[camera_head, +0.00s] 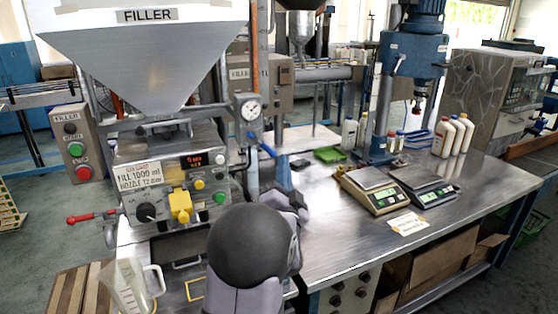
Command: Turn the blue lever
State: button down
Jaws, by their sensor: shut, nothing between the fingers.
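The blue lever (264,147) sits on the vertical pipe just below the round pressure gauge (250,110), to the right of the filler's control box. It slants down to the right. My gripper (292,197) is in the lower middle, below and slightly right of the lever, with a visible gap between them. It is shut and empty. My dark rounded arm joint stands in front of it, and its fingertips are hard to make out.
A red-handled lever (92,216) is at left, a clear jug (132,285) at lower left. Two scales (374,190) (428,187), bottles (445,137) and a blue drill press (409,55) stand on the steel bench (330,235).

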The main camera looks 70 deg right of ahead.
aim_at(268, 151)
jog(key=p+x, duration=0.5)
jog(key=x, duration=0.4)
jog(key=shift+w+a+f+p, duration=0.3)
jog(key=shift+w+f+p, duration=0.05)
jog(key=shift+w+f, duration=0.35)
jog(key=shift+w+a+f+p, duration=0.35)
jog(key=shift+w+f, duration=0.25)
jog(key=shift+f, duration=0.1)
jog(key=shift+w+a+f+m+g+b, duration=0.1)
jog(key=shift+w+f+m+g+b, duration=0.1)
jog(key=shift+m+g+b, duration=0.45)
jog(key=m, duration=0.1)
jog(key=m+b, duration=0.1)
jog(key=a+f+m+g+y, duration=0.1)
jog(key=shift+w+m, duration=0.35)
jog(key=shift+w+a+f+m+g+y+b, duration=0.1)
jog(key=shift+w+a+m+g+y+b, duration=0.2)
jog(key=shift+m, duration=0.5)
jog(key=shift+w+a+f+m+g+y+b, duration=0.1)
jog(key=shift+w+m+g+y+b, duration=0.15)
jog(key=shift+m+y+b, duration=0.4)
jog(key=shift+w+a+f+m+g+y+b, duration=0.2)
jog(key=shift+a+m+g+y, duration=0.1)
jog(key=shift+m, duration=0.65)
